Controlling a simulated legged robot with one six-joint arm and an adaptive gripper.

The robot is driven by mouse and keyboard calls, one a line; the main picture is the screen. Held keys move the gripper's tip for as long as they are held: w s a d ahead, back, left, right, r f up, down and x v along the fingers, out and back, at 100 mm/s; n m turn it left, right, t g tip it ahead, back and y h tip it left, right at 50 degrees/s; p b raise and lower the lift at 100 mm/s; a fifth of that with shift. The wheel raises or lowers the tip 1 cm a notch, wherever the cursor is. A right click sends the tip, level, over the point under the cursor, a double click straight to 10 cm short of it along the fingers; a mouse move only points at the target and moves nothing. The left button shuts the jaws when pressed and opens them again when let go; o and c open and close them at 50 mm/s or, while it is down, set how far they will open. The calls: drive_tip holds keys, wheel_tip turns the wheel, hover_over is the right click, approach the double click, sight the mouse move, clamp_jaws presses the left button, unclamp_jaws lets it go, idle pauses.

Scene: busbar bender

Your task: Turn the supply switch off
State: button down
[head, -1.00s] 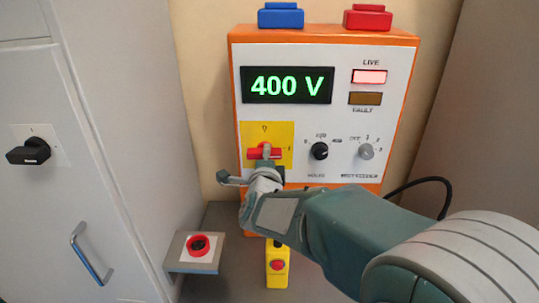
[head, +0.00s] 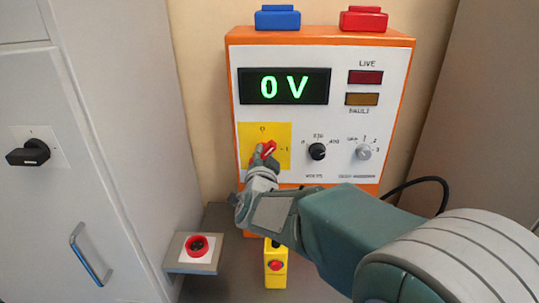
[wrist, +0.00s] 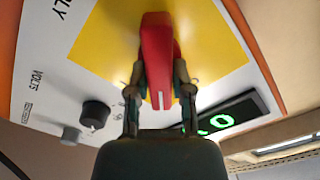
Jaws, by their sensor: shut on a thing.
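The supply switch is a red handle (head: 266,151) on a yellow plate (head: 282,134) at the lower left of the orange-framed panel. The handle is tilted, its upper end to the right, between upright and level. The plate has a 0 mark at its top and a 1 mark at its right. My gripper (head: 261,163) is at the handle and partly hides it. In the wrist view my gripper (wrist: 159,72) has one finger on each side of the red handle (wrist: 157,40), shut on it. The display (head: 284,86) reads 0 V.
The LIVE lamp (head: 365,77) is dark red and the amber lamp (head: 361,99) below it is dim. Two knobs, black (head: 317,151) and grey (head: 363,152), sit right of the switch. A red button box (head: 198,246) and yellow pendant (head: 275,267) are below.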

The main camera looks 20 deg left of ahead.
drive_tip(key=n, duration=0.5)
drive_tip(key=shift+a+f+n, duration=0.3)
drive_tip(key=shift+a, duration=0.1)
drive_tip(key=shift+n, duration=1.3)
drive_tip(key=shift+d+f+n, duration=0.1)
drive_tip(key=shift+d+n, duration=0.05)
drive_tip(key=shift+n, duration=0.15)
drive_tip(key=c, duration=0.5)
unclamp_jaws()
drive_tip(key=shift+w, duration=0.1)
drive_tip(key=shift+w+a+f+g, duration=0.15)
drive_tip(key=shift+w+a+g, duration=0.1)
drive_tip(key=shift+a+g, duration=0.05)
drive_tip(key=shift+d+r, duration=0.25)
drive_tip(key=shift+d, duration=0.15)
drive_tip(key=shift+s, duration=0.1)
